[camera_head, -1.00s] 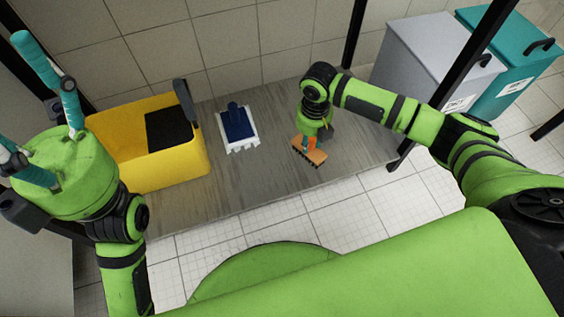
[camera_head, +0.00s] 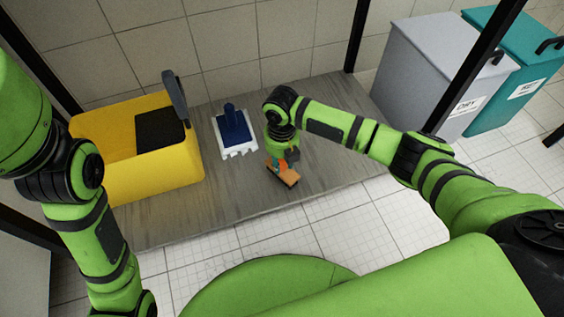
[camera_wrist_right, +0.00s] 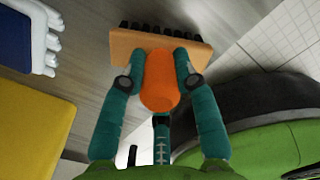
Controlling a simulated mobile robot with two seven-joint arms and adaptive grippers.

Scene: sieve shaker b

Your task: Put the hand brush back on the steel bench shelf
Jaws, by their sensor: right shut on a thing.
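The hand brush (camera_head: 285,177) has an orange-tan block, dark bristles and an orange handle; it also shows in the right wrist view (camera_wrist_right: 123,42). My right gripper (camera_head: 277,163) is shut on the brush's handle, its teal fingers on either side in the right wrist view (camera_wrist_right: 158,78). The brush is low over or touching the grey shelf (camera_head: 325,155); I cannot tell which. In the head view, my left arm is at the left edge and its gripper is out of the picture.
A yellow bucket (camera_head: 160,182) with a black pad stands on the shelf's left. Grey (camera_head: 420,70) and teal (camera_head: 505,90) bins stand at right. The shelf's right part is clear.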

